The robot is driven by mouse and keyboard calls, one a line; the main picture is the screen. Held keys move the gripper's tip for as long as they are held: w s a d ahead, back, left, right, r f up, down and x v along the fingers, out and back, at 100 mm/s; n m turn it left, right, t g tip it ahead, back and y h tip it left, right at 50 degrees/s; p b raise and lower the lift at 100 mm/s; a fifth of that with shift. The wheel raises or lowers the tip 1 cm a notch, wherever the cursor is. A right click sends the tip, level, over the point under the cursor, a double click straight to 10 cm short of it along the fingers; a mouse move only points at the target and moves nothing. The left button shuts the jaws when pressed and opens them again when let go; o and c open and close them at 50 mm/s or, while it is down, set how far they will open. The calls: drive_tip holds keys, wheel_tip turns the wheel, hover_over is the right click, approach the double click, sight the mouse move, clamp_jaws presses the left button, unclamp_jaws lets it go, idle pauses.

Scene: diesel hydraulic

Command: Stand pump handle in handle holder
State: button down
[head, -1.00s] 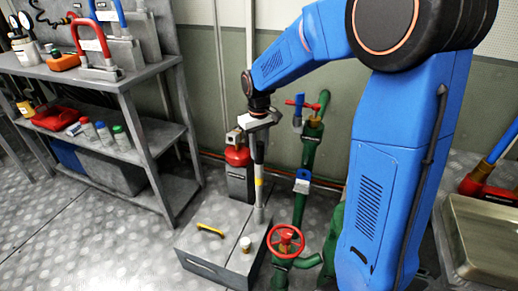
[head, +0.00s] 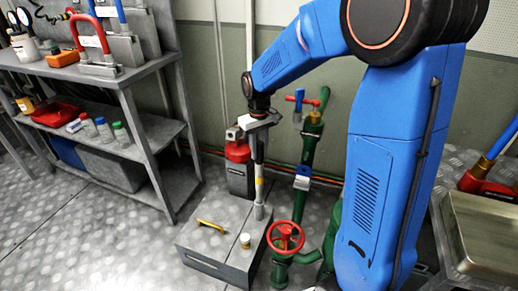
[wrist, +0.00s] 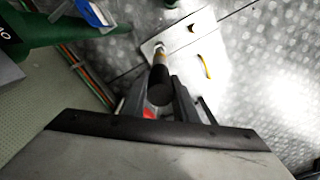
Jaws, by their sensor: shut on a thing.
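The pump handle (head: 259,185) is a long, slim grey rod with a yellow band. My gripper (head: 260,121) is shut on it near its top and holds it upright. Its lower end is over the back right part of a grey box (head: 205,244) on the floor; I cannot tell whether it touches the lid. In the wrist view the dark upper end of the pump handle (wrist: 160,90) sits between the fingers (wrist: 160,108). I cannot single out the handle holder for certain.
The grey box carries a yellow grip (head: 211,225) and a small white-capped piece (head: 245,241). A green pipe with a red valve wheel (head: 286,236) stands close right. A red canister (head: 238,165) is behind. A loaded shelf (head: 150,75) stands left, a metal tray (head: 482,235) right.

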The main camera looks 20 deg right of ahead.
sight(259, 165)
drive_tip(key=shift+f, duration=3.85)
idle(0.6)
drive_tip(key=c, duration=1.3)
unclamp_jaws()
drive_tip(key=shift+c, duration=0.2)
wheel_tip(259, 165, up, 16)
drive_tip(key=shift+w+r, duration=0.15)
drive_tip(key=shift+r, duration=0.55)
